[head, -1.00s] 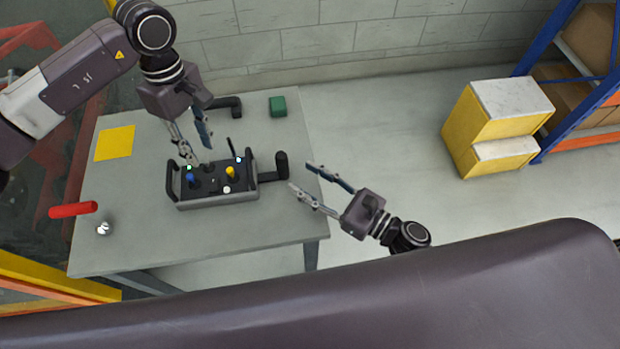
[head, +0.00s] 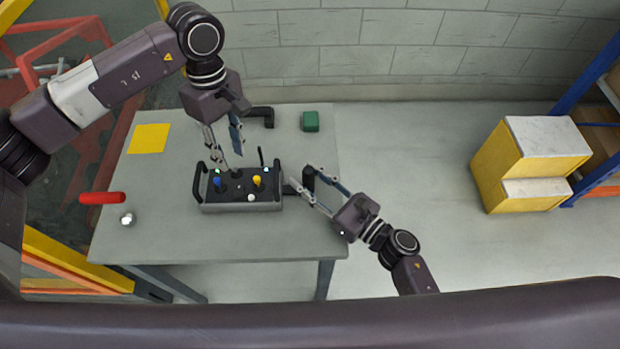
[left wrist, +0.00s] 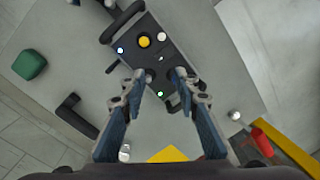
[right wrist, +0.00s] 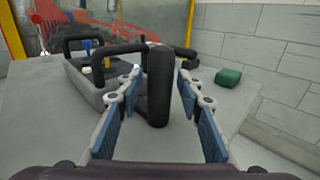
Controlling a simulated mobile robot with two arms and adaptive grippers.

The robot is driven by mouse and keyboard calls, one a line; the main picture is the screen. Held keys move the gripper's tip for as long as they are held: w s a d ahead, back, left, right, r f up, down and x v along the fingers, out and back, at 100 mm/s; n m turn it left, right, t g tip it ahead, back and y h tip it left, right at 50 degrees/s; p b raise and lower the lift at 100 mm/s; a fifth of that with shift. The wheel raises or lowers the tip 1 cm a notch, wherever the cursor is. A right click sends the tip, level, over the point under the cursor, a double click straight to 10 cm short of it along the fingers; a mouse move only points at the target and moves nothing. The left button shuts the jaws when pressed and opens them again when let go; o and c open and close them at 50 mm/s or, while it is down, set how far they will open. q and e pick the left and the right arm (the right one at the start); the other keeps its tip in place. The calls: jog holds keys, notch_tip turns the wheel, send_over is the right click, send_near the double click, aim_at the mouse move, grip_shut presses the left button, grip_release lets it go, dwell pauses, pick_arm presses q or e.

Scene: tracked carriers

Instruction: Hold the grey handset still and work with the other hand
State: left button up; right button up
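The grey handset (head: 240,207) lies on the table, with a black top, small sticks, coloured knobs and end handles. The left wrist view shows its top (left wrist: 135,42). My left gripper (head: 226,154) is open, pointing down at the handset's left-middle top. A black stick is between its fingers in the left wrist view; contact cannot be told. My right gripper (head: 300,176) is open beside the handset's right end. Its fingers stand either side of an upright black post (right wrist: 158,85), with gaps visible. Whether the post joins the handset cannot be told.
Yellow boxes (head: 495,168) stand on the floor at right.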

grip_shut()
pick_arm(q)
jog(key=shift+c, duration=0.4)
